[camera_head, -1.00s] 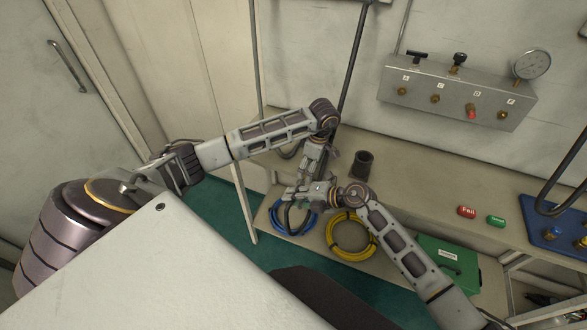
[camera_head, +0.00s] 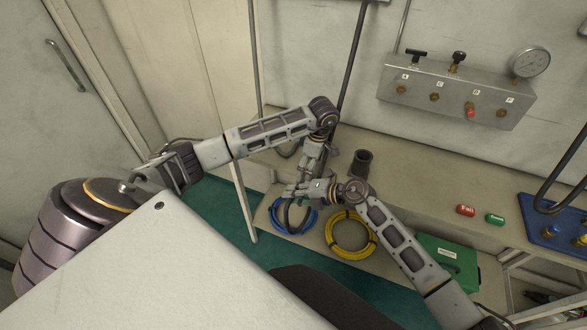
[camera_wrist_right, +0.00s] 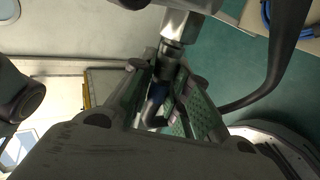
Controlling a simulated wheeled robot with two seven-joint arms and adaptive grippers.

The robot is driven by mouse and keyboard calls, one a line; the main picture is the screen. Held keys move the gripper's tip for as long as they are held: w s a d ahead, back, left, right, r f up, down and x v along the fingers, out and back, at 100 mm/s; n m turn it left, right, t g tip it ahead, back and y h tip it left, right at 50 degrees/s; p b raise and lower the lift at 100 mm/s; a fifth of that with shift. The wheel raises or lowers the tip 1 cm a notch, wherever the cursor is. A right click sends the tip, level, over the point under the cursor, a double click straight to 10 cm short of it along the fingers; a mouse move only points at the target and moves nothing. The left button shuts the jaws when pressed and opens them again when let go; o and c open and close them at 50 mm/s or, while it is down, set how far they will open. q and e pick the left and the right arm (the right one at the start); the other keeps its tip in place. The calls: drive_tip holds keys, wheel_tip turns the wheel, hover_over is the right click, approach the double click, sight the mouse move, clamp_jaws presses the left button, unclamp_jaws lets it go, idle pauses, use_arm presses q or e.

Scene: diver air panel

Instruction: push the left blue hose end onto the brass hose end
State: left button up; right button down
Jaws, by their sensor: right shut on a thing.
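My right gripper (camera_head: 299,189) is over this coil, close to my left gripper (camera_head: 309,172), which points down from above. In the right wrist view, my right gripper (camera_wrist_right: 168,84) is shut on a dark bluish hose end (camera_wrist_right: 157,94) between its green pads. A metal hex fitting (camera_wrist_right: 182,27) stands just beyond the fingertips, near the held end; I cannot tell whether they touch. I cannot make out a brass end. The left fingers are too small and overlapped to read.
A yellow hose coil (camera_head: 334,238) lies right of the blue one. A dark cup (camera_head: 361,163) stands behind it. The valve panel (camera_head: 450,96) is on the wall.

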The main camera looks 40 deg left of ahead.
drive_tip(key=shift+w+r, duration=0.1)
drive_tip(key=shift+w, duration=1.4)
idle(0.9)
drive_tip(key=shift+s+d, duration=0.1)
drive_tip(key=shift+s, duration=0.75)
drive_tip(key=shift+s, duration=0.5)
drive_tip(key=shift+s, duration=0.1)
idle(0.3)
drive_tip(key=shift+g, duration=0.4)
idle(0.4)
drive_tip(key=shift+w+a, duration=0.2)
drive_tip(key=shift+w, duration=0.55)
idle(1.5)
